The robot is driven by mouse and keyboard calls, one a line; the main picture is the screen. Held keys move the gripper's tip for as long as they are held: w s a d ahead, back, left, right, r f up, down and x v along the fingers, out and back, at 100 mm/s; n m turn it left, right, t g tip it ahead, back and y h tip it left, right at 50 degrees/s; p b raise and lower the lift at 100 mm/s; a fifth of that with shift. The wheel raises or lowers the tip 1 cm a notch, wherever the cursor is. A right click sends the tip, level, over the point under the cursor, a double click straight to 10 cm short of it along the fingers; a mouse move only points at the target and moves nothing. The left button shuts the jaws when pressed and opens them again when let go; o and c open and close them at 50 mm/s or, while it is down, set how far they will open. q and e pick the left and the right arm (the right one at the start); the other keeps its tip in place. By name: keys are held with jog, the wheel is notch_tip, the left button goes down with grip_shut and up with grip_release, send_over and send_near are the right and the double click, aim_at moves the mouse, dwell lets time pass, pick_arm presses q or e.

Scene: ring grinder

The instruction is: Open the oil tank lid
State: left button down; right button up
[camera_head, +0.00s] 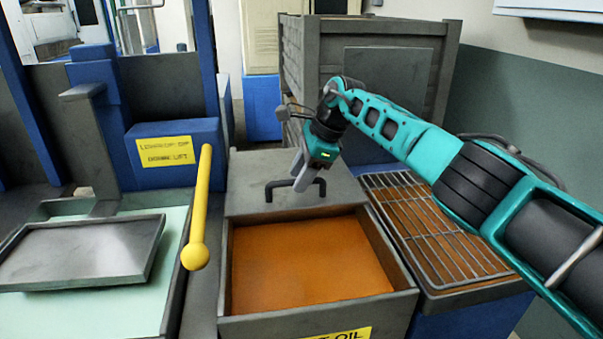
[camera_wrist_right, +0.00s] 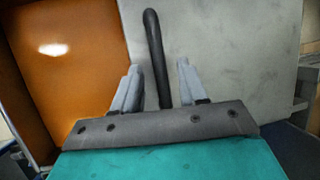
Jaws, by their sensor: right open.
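The oil tank (camera_head: 402,293) is a grey box with orange oil (camera_head: 305,265) showing across its front part. Its grey lid (camera_head: 245,182) lies flat over the back part, and pale lid surface fills the right of the wrist view (camera_wrist_right: 235,50). A dark bar handle (camera_head: 322,187) stands on the lid. My right gripper (camera_head: 301,172) is at this handle, pointing down. In the right wrist view, its two grey fingers (camera_wrist_right: 160,75) are apart, with the handle (camera_wrist_right: 153,45) running between them and a gap beside it. My left gripper is not in view.
A wire grate (camera_head: 430,225) over an orange-brown tray lies right of the tank. A yellow ball-ended lever (camera_head: 200,205) stands at the tank's left. Further left is a metal tray (camera_head: 85,250) over a pale green basin. A large grey bin (camera_head: 385,70) stands behind.

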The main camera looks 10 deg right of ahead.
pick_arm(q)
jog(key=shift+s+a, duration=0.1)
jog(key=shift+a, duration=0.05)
pick_arm(e)
jog(key=v, duration=1.3)
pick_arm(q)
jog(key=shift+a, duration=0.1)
